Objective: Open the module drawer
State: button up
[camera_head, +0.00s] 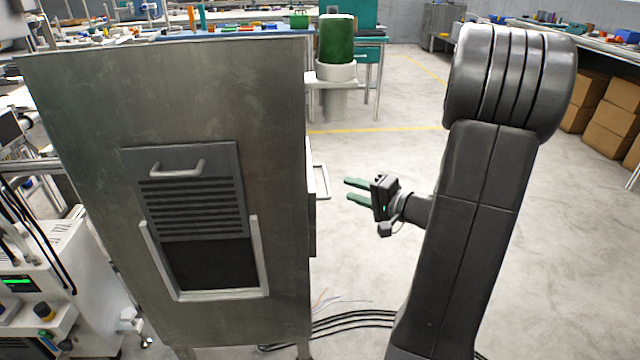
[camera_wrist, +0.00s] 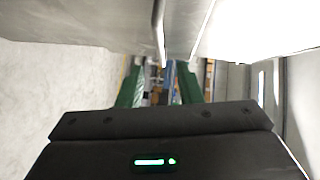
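The drawer front (camera_head: 312,222) shows edge-on at the right side of a grey metal cabinet (camera_head: 80,110). A pale bar handle (camera_head: 322,182) sticks out from it to the right. My gripper (camera_head: 346,190) is just right of the handle, its two green fingers pointing left toward it. The fingers are apart with nothing visible between them in the head view, and a small gap shows before the handle. In the wrist view my gripper (camera_wrist: 160,82) also has its fingers apart. A metal bar (camera_wrist: 158,32), probably the handle, reaches down near the space between them. The drawer looks shut.
A vented panel with its own handle (camera_head: 180,168) is on the cabinet's broad face. A green cylinder (camera_head: 337,40) on a white holder stands behind the cabinet. Black cables (camera_head: 345,322) lie on the floor. Open floor (camera_head: 400,100) lies right of the cabinet.

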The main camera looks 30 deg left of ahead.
aim_at(326, 179)
jog(key=b+x, duration=0.1)
jog(key=x, duration=0.8)
grip_shut()
